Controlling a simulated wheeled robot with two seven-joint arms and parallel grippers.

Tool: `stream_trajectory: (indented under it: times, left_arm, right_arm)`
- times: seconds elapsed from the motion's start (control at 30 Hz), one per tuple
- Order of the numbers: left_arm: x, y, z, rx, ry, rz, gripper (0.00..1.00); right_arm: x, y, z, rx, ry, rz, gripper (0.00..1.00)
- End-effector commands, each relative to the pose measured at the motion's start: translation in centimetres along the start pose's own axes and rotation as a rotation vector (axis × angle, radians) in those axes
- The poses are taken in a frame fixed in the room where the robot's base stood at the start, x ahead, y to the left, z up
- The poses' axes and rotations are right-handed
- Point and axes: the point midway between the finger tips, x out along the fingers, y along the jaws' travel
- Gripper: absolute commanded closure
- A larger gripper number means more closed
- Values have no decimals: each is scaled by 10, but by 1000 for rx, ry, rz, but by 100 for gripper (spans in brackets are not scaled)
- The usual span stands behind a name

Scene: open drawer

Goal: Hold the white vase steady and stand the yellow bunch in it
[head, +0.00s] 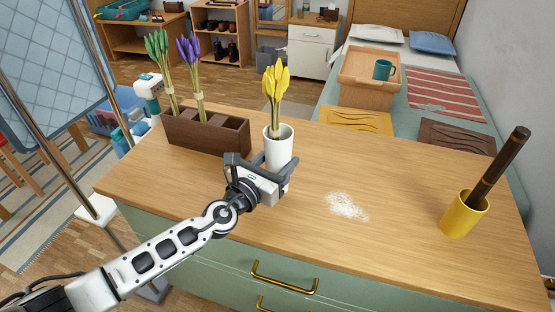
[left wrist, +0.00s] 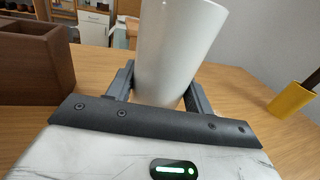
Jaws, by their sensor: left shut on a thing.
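The white vase (head: 277,151) stands upright on the dresser top. The yellow bunch (head: 275,85) stands in the vase, its heads well above the rim and its lower stems hidden inside. My left gripper (head: 270,172) is shut on the vase's lower part, with one finger on each side. The vase (left wrist: 178,50) also fills the middle of the left wrist view, between the fingers of the left gripper (left wrist: 160,88); its top is cut off there. My right gripper is not in view.
A brown planter box (head: 208,134) with green (head: 160,60) and purple (head: 190,62) bunches stands to the left of the vase. A yellow cup (head: 463,215) holding a dark stick stands at the right. White powder (head: 346,206) lies on the wooden top (head: 400,190), otherwise mostly clear.

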Motion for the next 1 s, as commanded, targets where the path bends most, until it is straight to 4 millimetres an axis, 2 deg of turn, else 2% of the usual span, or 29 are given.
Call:
stream_trajectory:
  times: [0.13, 0.17, 0.23, 0.27, 0.53, 0.63, 0.77, 1.0]
  left_arm:
    - [0, 0, 0, -1, 0, 0, 80]
    - [0, 0, 0, -1, 0, 0, 45]
    - [0, 0, 0, -1, 0, 0, 26]
    - [0, 0, 0, -1, 0, 0, 23]
    - [-1, 0, 0, 0, 0, 0, 23]
    - [-7, 0, 0, 1, 0, 0, 23]
    - [-28, 0, -1, -2, 3, -1, 23]
    - [-80, 0, -2, 0, 4, 0, 23]
  right_arm:
    - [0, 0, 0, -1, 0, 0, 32]
    - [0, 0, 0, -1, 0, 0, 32]
    - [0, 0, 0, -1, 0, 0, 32]
    - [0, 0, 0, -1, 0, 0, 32]
    - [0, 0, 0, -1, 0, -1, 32]
    - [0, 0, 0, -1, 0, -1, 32]
    - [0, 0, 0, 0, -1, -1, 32]
    - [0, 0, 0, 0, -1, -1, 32]
